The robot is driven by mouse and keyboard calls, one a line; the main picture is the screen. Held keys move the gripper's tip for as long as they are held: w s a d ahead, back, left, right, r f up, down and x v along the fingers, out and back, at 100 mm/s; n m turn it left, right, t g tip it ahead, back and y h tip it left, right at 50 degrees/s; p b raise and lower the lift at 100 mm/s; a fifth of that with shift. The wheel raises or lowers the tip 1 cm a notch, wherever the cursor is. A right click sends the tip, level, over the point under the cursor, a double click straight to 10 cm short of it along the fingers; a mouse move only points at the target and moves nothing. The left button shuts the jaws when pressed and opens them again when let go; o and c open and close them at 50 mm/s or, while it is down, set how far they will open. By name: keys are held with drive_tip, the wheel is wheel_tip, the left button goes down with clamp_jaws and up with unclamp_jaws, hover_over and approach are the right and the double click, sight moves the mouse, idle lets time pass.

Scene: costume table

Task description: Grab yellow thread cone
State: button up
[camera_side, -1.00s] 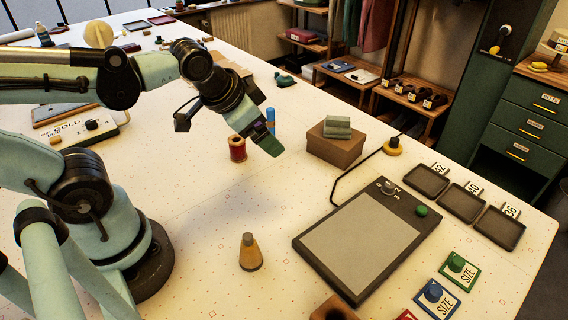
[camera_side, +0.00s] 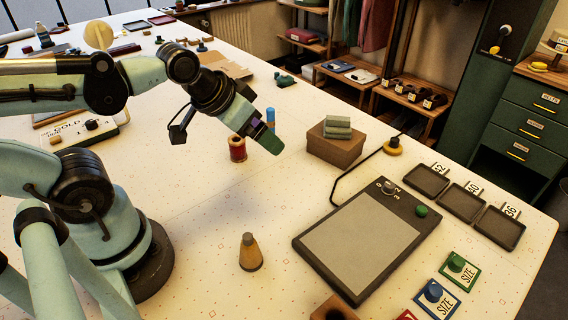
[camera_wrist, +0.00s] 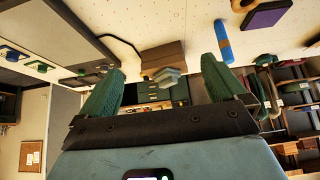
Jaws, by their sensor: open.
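The yellow thread cone (camera_side: 250,252) stands upright on the table in the side view, with a grey top and an orange-yellow body. It is in the lower middle, left of the large dark tablet-like board. I cannot make it out in the wrist view. My gripper (camera_side: 270,143) is in the air well beyond the cone in the side view, pointing down and to the right, near the red and blue spools. In the wrist view its two green fingers (camera_wrist: 165,75) are spread apart with nothing held between them.
The dark board (camera_side: 365,240) lies right of the cone. The table around the cone is clear.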

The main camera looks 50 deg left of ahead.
drive_tip(key=shift+c, duration=0.2)
drive_tip(key=c, duration=0.5)
drive_tip(key=shift+c, duration=0.2)
drive_tip(key=m+g+h, duration=0.4)
drive_tip(key=m+g, duration=0.2)
drive_tip(key=m, duration=1)
approach(247, 235)
drive_tip(key=shift+x, duration=6.35)
